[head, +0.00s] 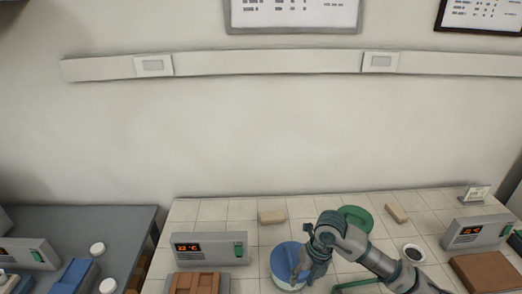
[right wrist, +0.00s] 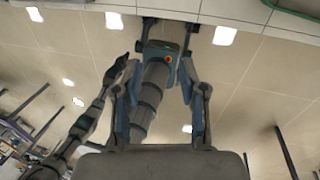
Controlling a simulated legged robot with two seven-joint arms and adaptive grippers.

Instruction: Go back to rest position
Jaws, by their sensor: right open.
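My right gripper (head: 302,268) is in the lower middle of the head view, pointing down. It overlaps a blue round lid or vessel (head: 284,258) with a pale lower part; I cannot tell whether they touch. In the right wrist view the gripper (right wrist: 167,32) has its two fingers apart, with nothing held between them. Parts of my own body show beyond the fingers there. My left gripper does not show clearly in either view.
The tiled bench (head: 214,210) holds furnaces at left (head: 210,248) and right (head: 477,232), a brown block (head: 198,284), a green round thing (head: 357,218) and a dark-filled cup (head: 414,253). A grey table (head: 105,222) stands left. Space above the bench is clear.

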